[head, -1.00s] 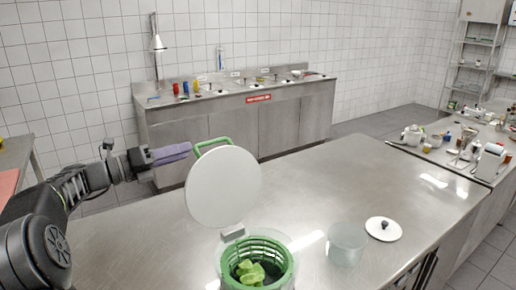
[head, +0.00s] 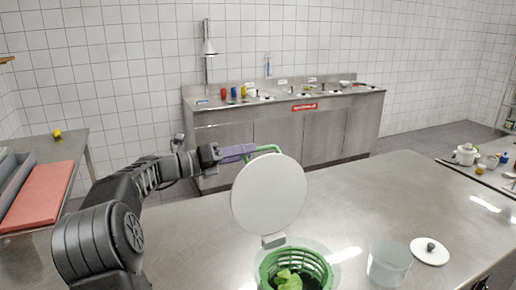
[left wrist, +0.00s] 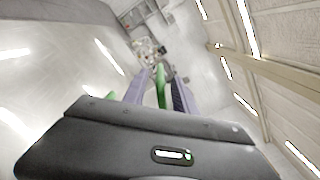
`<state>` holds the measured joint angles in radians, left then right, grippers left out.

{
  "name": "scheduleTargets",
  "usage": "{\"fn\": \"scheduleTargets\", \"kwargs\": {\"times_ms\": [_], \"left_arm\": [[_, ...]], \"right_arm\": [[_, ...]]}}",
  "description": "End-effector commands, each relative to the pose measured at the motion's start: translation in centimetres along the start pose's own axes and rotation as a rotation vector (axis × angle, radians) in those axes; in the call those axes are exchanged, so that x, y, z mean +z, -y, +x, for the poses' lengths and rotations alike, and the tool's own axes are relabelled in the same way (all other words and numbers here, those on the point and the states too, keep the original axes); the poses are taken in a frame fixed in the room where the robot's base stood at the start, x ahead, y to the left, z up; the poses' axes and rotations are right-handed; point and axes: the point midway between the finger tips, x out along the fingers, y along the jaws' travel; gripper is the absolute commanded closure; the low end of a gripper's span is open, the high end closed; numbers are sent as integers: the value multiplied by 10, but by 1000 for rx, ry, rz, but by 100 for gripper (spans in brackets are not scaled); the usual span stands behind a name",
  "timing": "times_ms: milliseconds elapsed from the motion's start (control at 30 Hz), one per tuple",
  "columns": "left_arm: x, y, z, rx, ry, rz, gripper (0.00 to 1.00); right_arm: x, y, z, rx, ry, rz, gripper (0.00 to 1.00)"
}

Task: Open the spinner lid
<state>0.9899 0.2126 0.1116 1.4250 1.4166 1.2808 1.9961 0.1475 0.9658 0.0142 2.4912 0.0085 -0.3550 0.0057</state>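The spinner's round white lid (head: 268,196) stands upright, tilted open on its hinge at the back of the spinner. Its green handle (head: 268,148) shows behind the lid's upper edge. The spinner's green basket (head: 318,267) is uncovered and holds green leaves (head: 288,280). My left gripper (head: 246,151), with purple fingers, is at the left end of the handle. In the left wrist view the green handle (left wrist: 161,88) lies between its parted fingers, with gaps beside it. The lid's far side is hidden in the head view. My right gripper is not in view.
A clear container (head: 389,262) and a small white lid with a dark knob (head: 430,250) stand right of the spinner on the steel table. A red board (head: 40,196) lies on the left table. The table behind the spinner is clear.

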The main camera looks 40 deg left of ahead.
Motion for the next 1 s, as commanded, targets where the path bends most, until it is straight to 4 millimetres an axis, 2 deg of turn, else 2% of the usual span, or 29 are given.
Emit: {"fn": "scheduleTargets", "kwargs": {"times_ms": [100, 233, 400, 600, 1000], "left_arm": [[1, 2, 20, -3, -2, -2, 67], [0, 1, 36, -2, -1, -1, 67], [0, 0, 44, -1, -1, 0, 67], [0, 0, 44, 0, 0, 0, 67], [0, 0, 43, 1, 0, 0, 98]], "right_arm": [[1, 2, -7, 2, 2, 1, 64], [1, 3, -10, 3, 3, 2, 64], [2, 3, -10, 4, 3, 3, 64], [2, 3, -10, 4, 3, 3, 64], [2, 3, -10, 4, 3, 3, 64]]}}
